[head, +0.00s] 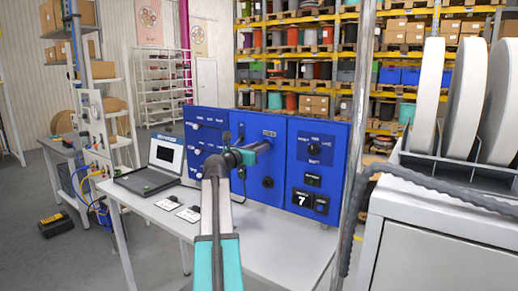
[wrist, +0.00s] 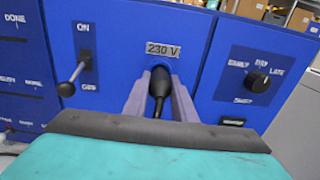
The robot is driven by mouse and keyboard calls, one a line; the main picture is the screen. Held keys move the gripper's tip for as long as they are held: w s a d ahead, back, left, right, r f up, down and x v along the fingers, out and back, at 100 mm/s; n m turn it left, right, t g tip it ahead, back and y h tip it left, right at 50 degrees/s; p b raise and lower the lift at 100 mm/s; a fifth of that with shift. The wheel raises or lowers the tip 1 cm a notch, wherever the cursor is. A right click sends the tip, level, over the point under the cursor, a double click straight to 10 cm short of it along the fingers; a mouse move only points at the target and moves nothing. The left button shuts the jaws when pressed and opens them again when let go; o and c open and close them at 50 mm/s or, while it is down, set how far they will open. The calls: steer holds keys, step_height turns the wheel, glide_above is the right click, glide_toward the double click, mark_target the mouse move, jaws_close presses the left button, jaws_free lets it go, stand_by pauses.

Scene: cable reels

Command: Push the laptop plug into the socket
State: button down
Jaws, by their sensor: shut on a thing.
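My gripper (wrist: 159,92) is shut on a black plug (wrist: 159,84), with one grey finger on each side of it. The plug points at the blue panel (wrist: 120,50), just below the 230 V label (wrist: 163,49). The plug covers the socket, so I cannot tell whether its tip is inside or only in front of it. In the head view my gripper (head: 258,149) is at the middle panel, just under the small label plate (head: 269,133). The open laptop (head: 150,165) stands on the left of the table.
An ON/OFF lever (wrist: 76,75) sticks out left of the plug. A rotary knob (wrist: 257,80) is on the panel to the right. Two white cards (head: 169,203) lie on the grey table (head: 265,236).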

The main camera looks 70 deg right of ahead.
steer(key=shift+d, duration=0.15)
steer(key=c, duration=1.4)
jaws_free()
steer(key=b+v, duration=0.4)
steer(key=v, duration=0.9)
steer(key=shift+a, duration=0.35)
